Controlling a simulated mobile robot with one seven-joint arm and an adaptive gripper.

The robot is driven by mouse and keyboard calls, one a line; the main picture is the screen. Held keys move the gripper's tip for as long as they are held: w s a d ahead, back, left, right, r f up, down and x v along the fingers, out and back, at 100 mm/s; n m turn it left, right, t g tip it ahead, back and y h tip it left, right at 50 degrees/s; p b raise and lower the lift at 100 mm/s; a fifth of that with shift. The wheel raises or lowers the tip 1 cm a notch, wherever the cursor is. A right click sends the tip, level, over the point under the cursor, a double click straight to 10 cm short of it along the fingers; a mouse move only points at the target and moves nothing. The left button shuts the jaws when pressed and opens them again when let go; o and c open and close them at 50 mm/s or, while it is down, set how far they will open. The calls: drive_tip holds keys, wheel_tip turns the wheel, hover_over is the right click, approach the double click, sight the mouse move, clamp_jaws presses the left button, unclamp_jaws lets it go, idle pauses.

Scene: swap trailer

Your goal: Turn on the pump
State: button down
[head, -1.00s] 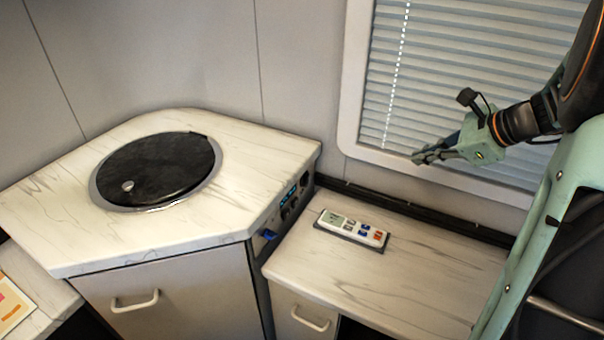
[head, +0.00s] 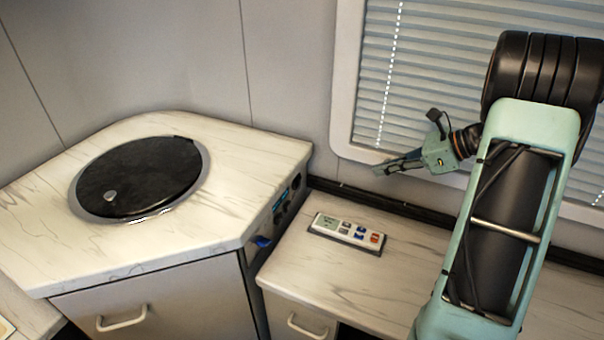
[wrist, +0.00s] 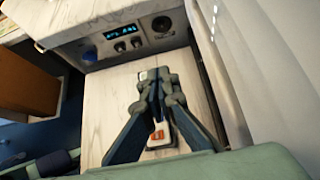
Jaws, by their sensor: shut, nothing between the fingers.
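A white control panel (head: 347,232) with a small display and grey, blue and red buttons lies on the lower marble-look counter (head: 400,265). It is probably the pump's switch panel, but I cannot read its labels. In the wrist view the panel (wrist: 157,137) shows between and behind my fingers, mostly hidden by them. In the wrist view my gripper (wrist: 158,78) points towards the side panel of the higher counter.
The higher counter (head: 240,165) has a black round lid (head: 140,180). Its side carries a blue-lit display (wrist: 121,28), knobs (wrist: 128,45) and a round speaker-like fitting (wrist: 161,24). A window blind (head: 440,70) stands behind. The lower counter is otherwise clear.

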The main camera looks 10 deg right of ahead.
drive_tip(key=shift+w+d, duration=0.25)
drive_tip(key=shift+w, duration=0.15)
drive_tip(key=b, duration=0.2)
approach(300, 182)
drive_tip(key=f, duration=0.2)
drive_tip(key=a+f, duration=0.1)
drive_tip(key=f, duration=0.1)
drive_tip(key=shift+f, duration=0.3)
drive_tip(key=shift+w+a+r, duration=0.25)
drive_tip(key=shift+w+a, duration=0.35)
drive_tip(key=shift+a, duration=0.15)
drive_tip(key=shift+w+a+r, duration=0.25)
drive_tip(key=shift+w+a, duration=0.3)
drive_tip(key=shift+a, duration=0.25)
drive_tip(key=shift+p, duration=0.3)
